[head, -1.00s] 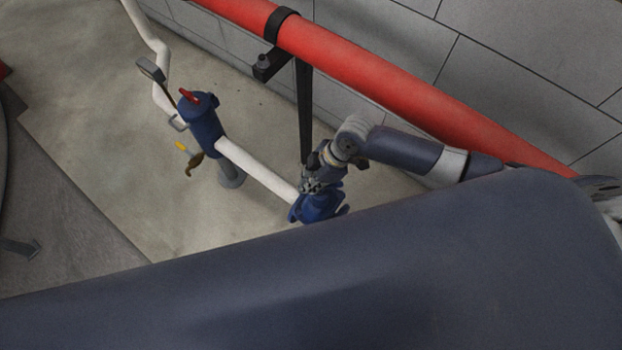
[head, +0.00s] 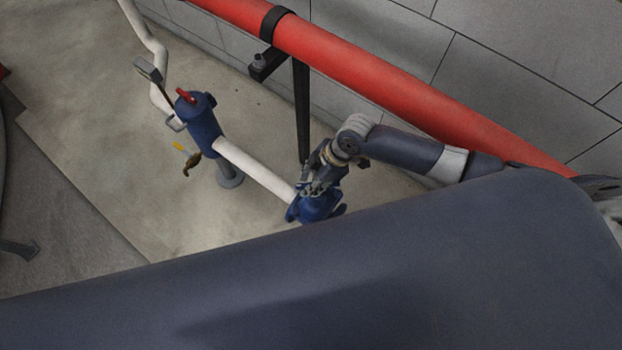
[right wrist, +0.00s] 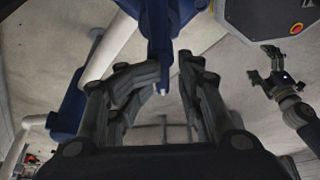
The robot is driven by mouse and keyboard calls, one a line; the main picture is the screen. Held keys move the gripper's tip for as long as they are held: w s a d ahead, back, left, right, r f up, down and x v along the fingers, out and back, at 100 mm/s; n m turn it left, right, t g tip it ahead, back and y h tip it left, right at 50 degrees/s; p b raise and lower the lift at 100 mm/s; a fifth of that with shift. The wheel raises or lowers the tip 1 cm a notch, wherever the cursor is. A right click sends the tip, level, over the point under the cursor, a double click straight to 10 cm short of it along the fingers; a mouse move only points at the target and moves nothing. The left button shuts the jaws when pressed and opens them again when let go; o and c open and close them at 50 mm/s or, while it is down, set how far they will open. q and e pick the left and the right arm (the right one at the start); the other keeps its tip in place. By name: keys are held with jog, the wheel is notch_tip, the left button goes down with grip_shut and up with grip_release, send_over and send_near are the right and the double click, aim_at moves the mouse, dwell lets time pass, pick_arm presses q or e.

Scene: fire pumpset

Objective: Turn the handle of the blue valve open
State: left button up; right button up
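The blue valve (head: 316,208) sits at the right end of a white pipe in the head view. My right gripper (head: 310,190) is right over it, and the contact is too small to judge there. In the right wrist view a blue valve part (right wrist: 160,40) with a pale tip comes down between the fingers of my right gripper (right wrist: 168,78). The fingers stand apart, with floor visible between them. Which part is the handle is not clear. My left gripper (right wrist: 266,74) shows at the right of the right wrist view, fingers spread, empty and away from the valve.
A blue upright fitting (head: 203,122) with a red top handle stands left along the white pipe (head: 255,170). A thick red pipe (head: 380,75) runs along the block wall. A black post (head: 303,110) stands behind the valve. Open floor (head: 120,180) lies left.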

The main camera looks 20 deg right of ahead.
jog(key=shift+p+v, duration=3.65)
jog(key=shift+v, duration=0.2)
jog(key=shift+p+v, duration=2.1)
jog(key=shift+v, duration=0.3)
jog(key=v, duration=1.2)
